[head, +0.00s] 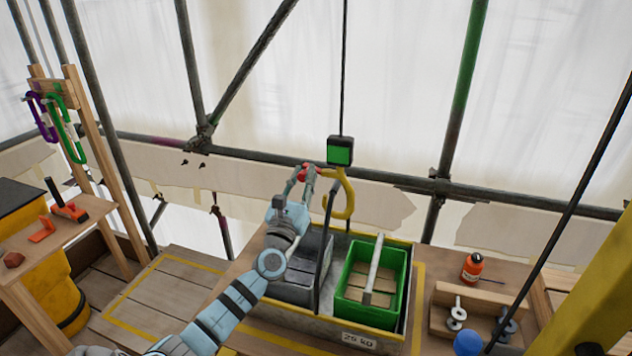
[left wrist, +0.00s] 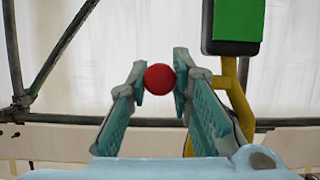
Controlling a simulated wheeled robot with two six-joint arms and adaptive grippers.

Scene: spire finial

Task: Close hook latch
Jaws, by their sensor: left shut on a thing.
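A yellow hook (head: 348,200) hangs below a dark block with a green face (head: 339,152) on a cable. In the left wrist view the yellow hook (left wrist: 238,100) is just right of my fingers, under the green-faced block (left wrist: 236,22). My left gripper (head: 306,172) is beside the hook's upper left and is shut on a red ball-shaped knob (left wrist: 159,78). The knob sits between both fingertips. How the knob joins the latch is hidden. My right gripper is in neither view.
Below the hook stands a grey tray (head: 362,341) with a green crate (head: 367,314) and a dark bin (head: 297,275). A red bottle (head: 472,267) and a wooden box of metal parts (head: 440,311) are at right. Scaffold poles (head: 465,90) stand behind. A side bench (head: 75,220) is at left.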

